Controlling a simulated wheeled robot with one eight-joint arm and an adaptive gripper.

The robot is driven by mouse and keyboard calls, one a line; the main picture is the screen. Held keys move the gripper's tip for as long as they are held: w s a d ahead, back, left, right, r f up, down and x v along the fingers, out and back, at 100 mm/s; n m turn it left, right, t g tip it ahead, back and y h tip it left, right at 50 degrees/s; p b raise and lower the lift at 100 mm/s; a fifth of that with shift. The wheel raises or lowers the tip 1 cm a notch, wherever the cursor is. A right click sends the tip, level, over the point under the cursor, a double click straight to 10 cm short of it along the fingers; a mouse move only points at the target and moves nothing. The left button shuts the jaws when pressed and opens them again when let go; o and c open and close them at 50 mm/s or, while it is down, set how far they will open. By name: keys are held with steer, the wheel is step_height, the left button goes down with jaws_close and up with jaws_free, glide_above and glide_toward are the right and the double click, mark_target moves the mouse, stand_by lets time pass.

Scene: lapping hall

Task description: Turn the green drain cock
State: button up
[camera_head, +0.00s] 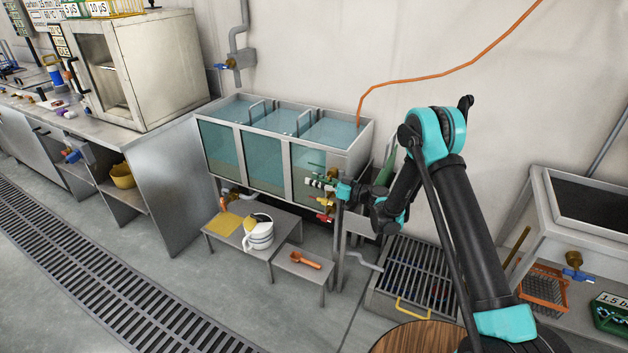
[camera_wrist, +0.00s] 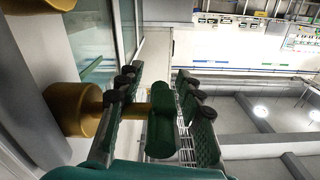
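The green drain cock shows in the wrist view as a green handle (camera_wrist: 161,122) on a brass stem and body (camera_wrist: 75,110). My gripper (camera_wrist: 155,95) has its two fingers on either side of the handle. A gap shows between the left finger and the handle; the right finger is close beside it, and I cannot tell whether they touch. In the head view my gripper (camera_head: 314,183) is at the right front corner of the tank (camera_head: 265,164), among the cocks. It partly hides the green cock there.
A low bench (camera_head: 226,236) holds a white jug (camera_head: 259,233). A grated basin (camera_head: 412,278) stands to the right.

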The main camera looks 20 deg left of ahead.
jaws_close()
stand_by(0.3)
steer(key=h, duration=0.1)
steer(key=f+h, duration=0.1)
steer(key=h, duration=0.2)
steer(key=shift+d+f+g+h, duration=0.15)
steer(key=shift+f+g+h, duration=0.15)
steer(key=shift+h, duration=0.1)
steer(key=h, duration=0.1)
steer(key=f+h, duration=0.1)
steer(key=h, duration=0.1)
steer(key=shift+d+f+h, duration=0.1)
steer(key=shift+d+h, duration=0.2)
steer(key=shift+d, duration=0.05)
steer(key=h, duration=0.1)
steer(key=d+h, duration=0.1)
steer(key=h, duration=0.1)
steer(key=shift+s+f+g+h, duration=0.1)
steer(key=shift+f+g+h, duration=0.2)
steer(key=shift+f, duration=0.1)
steer(key=shift+d+f+h, duration=0.15)
steer(key=shift+d+h, duration=0.25)
steer(key=shift+h, duration=0.6)
steer(key=shift+d+f+h, duration=0.15)
steer(key=shift+d+h, duration=0.2)
steer(key=shift+h, duration=0.65)
